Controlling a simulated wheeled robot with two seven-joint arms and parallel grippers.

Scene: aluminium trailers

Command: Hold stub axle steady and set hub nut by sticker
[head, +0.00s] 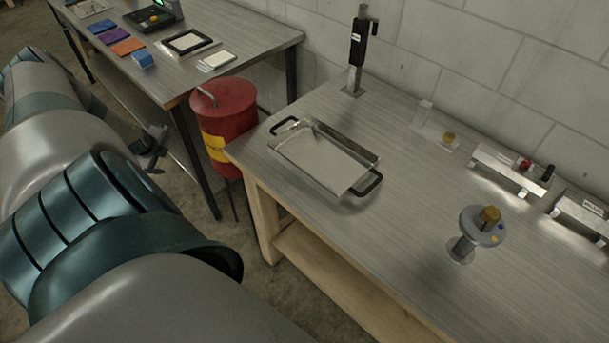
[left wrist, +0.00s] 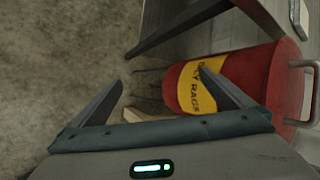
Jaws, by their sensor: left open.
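The stub axle (head: 462,247) stands upright on a small round base at the right of the near bench, with a grey disc (head: 470,222) near its top. A brass hub nut (head: 490,214) sits on top of the disc. Small blue and yellow round stickers (head: 493,238) show on the disc's right side. My left gripper (head: 150,150) is left of the bench, far from the axle, and partly hidden by my arm. In the left wrist view its fingers (left wrist: 168,92) are spread and empty, in front of the floor and the red bin. My right gripper is not in view.
A metal tray (head: 284,146) with black handles lies on the near bench (head: 400,235). A red rag bin (head: 225,115) stands between the benches. A black device on a post (head: 358,50), a clear holder with a brass piece (head: 436,135) and metal racks (head: 505,172) line the wall.

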